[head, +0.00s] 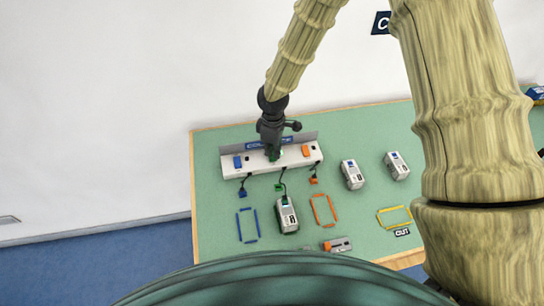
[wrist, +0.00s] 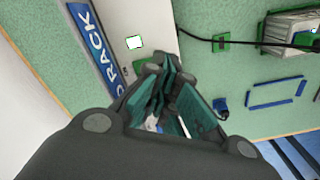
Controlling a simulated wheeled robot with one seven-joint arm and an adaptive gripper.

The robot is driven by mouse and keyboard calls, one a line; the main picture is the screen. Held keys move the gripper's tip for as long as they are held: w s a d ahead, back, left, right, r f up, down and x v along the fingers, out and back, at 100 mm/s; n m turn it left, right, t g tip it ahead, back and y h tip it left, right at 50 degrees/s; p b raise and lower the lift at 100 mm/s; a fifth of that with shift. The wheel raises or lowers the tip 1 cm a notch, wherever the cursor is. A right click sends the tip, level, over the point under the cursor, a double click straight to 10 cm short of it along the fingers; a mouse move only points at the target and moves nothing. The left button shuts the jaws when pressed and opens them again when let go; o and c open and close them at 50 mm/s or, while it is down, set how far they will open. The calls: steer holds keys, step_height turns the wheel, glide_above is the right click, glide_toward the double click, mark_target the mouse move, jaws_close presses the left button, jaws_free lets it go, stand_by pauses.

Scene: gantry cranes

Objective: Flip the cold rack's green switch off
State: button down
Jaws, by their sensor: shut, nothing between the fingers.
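The cold rack (head: 233,172) is a long white box with a blue sign along its back, on a green-topped table. In the wrist view its white face (wrist: 150,18) and sign (wrist: 97,45) show at upper left. My gripper (head: 273,156) is shut and empty, pointing down at the middle of the rack. In the wrist view its fingertips (wrist: 163,66) are over the rack's front part. A bit of green (wrist: 140,67) shows beside them; the green switch is mostly hidden, and I cannot tell its position or whether I touch it. A bright green-edged square (wrist: 134,42) is lit nearby.
A blue switch (head: 237,162) and an orange switch (head: 305,151) flank my gripper. Black cables run forward from the rack past a green block (head: 279,188). A grey unit (head: 287,216) stands in front; two more (head: 352,174) (head: 397,166) stand right. Coloured outlines mark the table.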

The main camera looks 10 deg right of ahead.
mark_target(273, 158)
steer(key=shift+f+b, duration=0.55)
steer(key=shift+f, duration=0.55)
stand_by(0.8)
steer(key=shift+r, duration=0.15)
steer(key=shift+r+p, duration=2.7)
steer(key=shift+r, duration=0.7)
